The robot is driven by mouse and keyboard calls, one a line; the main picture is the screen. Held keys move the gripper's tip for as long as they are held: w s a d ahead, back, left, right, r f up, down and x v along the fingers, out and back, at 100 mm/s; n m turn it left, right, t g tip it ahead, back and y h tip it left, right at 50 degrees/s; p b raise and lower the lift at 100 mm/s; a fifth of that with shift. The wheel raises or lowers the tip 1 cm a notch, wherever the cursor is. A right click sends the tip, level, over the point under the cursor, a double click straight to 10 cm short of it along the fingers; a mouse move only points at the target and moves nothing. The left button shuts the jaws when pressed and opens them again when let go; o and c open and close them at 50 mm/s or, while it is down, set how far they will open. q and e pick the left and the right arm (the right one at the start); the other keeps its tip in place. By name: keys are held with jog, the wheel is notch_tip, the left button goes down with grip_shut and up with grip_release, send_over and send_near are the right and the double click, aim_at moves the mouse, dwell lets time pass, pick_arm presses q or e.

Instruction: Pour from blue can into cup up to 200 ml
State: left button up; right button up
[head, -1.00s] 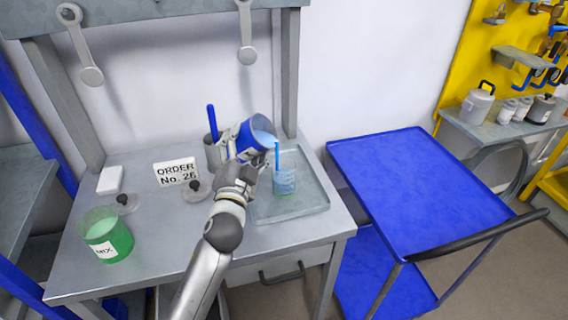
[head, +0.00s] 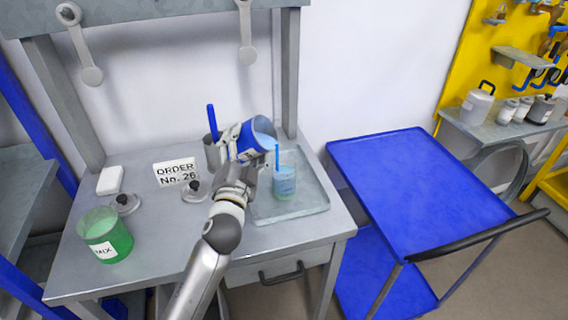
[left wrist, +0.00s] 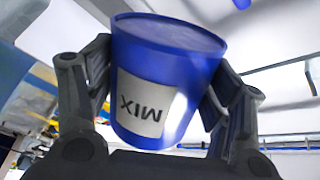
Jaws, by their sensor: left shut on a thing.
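My left gripper (head: 238,150) is shut around the blue can (head: 254,144), which is tilted to the right with light-blue liquid at its mouth. In the left wrist view the blue can (left wrist: 168,75) sits between both fingers, its MIX label upside down. A thin blue stream (head: 277,156) runs from the can's lip down into the clear cup (head: 285,184). My right gripper is out of view.
The grey tray (head: 312,202) lies at the bench's right side. A blue cart (head: 415,185) stands right of the bench.

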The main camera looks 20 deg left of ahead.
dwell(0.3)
pick_arm(q)
jog(key=shift+r+n, duration=0.3)
jog(key=shift+n, duration=0.1)
jog(key=f+n+y, duration=0.1)
jog(key=n, duration=0.1)
jog(key=shift+a+f+n+g, duration=0.1)
jog(key=shift+f+n+g, duration=0.05)
jog(key=shift+n+g, duration=0.15)
jog(key=shift+n, duration=0.3)
jog(key=shift+a+f+n, duration=0.3)
jog(key=shift+a+n, duration=0.05)
jog(key=shift+n, duration=0.25)
jog(key=f+n, duration=0.1)
jog(key=a+f+n+g, duration=0.1)
jog(key=f, duration=0.1)
jog(key=shift+s+a+b, duration=0.1)
jog(key=shift+a+b, duration=0.05)
jog(key=shift+b, duration=0.25)
jog(key=shift+a+r+n+p, duration=0.35)
jog(key=shift+r+n+p, duration=0.25)
jog(key=shift+n+p, duration=0.5)
jog(key=shift+a+p, duration=0.15)
jog(key=shift+p, duration=0.25)
jog(key=shift+a+f+n+g+p, duration=0.35)
jog(key=shift+f+n, duration=0.25)
jog(key=shift+n, duration=0.5)
